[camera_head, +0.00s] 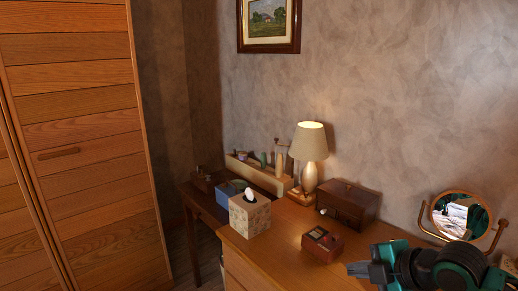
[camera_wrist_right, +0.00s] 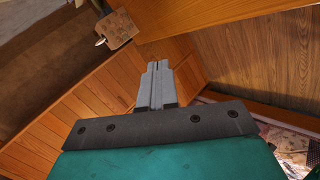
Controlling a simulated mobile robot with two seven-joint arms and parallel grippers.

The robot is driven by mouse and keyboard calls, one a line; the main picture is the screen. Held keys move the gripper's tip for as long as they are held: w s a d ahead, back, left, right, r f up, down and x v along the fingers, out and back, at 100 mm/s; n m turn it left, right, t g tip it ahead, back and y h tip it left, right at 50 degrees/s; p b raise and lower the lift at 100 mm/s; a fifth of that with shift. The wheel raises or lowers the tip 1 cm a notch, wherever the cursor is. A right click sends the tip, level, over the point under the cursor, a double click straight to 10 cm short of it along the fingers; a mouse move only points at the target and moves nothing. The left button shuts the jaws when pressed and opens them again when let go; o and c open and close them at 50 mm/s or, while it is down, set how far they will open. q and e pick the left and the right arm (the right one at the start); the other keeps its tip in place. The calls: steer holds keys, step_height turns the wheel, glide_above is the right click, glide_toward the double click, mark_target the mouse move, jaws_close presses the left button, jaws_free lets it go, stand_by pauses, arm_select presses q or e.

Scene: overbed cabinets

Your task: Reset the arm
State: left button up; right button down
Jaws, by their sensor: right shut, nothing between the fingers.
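My right gripper (camera_head: 357,269) shows at the lower right of the head view, above the wooden dresser (camera_head: 285,251), with its dark fingers pointing left. In the right wrist view the fingers of the right gripper (camera_wrist_right: 154,66) are together, and nothing shows between them. It appears apart from the objects on the dresser. My left gripper is in neither view.
On the dresser are a tissue box (camera_head: 249,214), a small red-brown box (camera_head: 322,243), a lit lamp (camera_head: 310,142), a dark wooden chest (camera_head: 348,204) and a round mirror (camera_head: 460,213). A tall wooden cabinet (camera_head: 90,130) stands at the left.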

steer(key=s+a+f+m+t, duration=0.1)
steer(key=s+a+f+m, duration=0.15)
steer(key=f+m, duration=0.2)
steer(key=s+a+f+m+t, duration=0.1)
steer(key=s+f+m, duration=0.25)
steer(key=f, duration=0.25)
steer(key=s+d+f+m+h, duration=0.1)
steer(key=s+f+m+h, duration=0.2)
steer(key=s+f+m, duration=0.7)
steer(key=s+m, duration=0.1)
steer(key=s, duration=0.2)
steer(key=shift+d+f+h, duration=0.15)
steer(key=shift+f+h, duration=0.15)
steer(key=shift+h, duration=0.1)
steer(key=shift+w, duration=0.1)
